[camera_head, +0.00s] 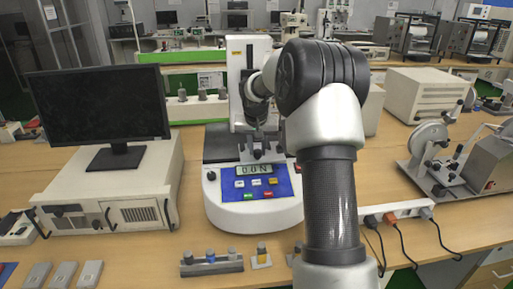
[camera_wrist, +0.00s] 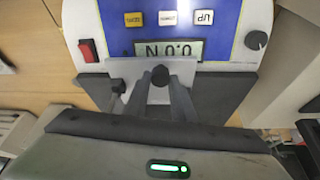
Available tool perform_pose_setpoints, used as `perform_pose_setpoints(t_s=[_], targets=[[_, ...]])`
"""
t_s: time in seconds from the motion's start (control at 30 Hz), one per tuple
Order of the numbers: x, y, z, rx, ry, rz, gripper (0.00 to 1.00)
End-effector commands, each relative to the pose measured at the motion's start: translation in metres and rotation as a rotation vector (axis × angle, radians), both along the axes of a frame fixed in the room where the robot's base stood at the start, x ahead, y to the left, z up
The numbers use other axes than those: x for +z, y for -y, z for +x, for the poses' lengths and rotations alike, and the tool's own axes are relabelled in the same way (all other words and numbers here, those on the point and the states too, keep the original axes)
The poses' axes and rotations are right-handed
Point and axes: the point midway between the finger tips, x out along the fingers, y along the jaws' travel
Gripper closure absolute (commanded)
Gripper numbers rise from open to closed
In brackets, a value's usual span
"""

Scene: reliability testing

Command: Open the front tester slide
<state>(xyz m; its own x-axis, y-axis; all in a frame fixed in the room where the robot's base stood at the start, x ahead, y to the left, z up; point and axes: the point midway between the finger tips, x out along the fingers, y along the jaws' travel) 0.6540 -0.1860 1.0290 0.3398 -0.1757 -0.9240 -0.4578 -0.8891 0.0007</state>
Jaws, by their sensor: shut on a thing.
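The tester (camera_head: 222,203) stands on the wooden bench, with a white column and a blue front panel. Its display (camera_head: 255,170) reads 0.0 N; it shows upside down in the wrist view (camera_wrist: 170,49). In the head view my arm partly covers the tester's column and right side, and the grip is hard to make out.
A monitor (camera_head: 98,105) on a beige unit (camera_head: 110,197) stands to the left. A power strip (camera_head: 395,211) with cables and a reel machine (camera_head: 430,145) are to the right. A weight holder (camera_head: 212,266) and small grey blocks lie at the front edge.

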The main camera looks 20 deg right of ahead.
Motion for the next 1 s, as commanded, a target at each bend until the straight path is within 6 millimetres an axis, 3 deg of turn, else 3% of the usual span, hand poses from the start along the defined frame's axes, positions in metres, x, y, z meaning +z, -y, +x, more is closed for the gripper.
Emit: perform_pose_setpoints(t_s=[0.37,0.4,0.5,0.83,1.0], targets=[[0.001,-0.001,-0.003,-0.001,0.001,0.001,1.00],[0.001,-0.001,-0.003,-0.001,0.001,0.001,0.70],[0.001,-0.001,-0.003,-0.001,0.001,0.001,0.58],[0.004,-0.001,-0.003,-0.001,0.002,0.000,0.58],[0.027,-0.005,-0.011,0.000,0.005,-0.001,0.58]])
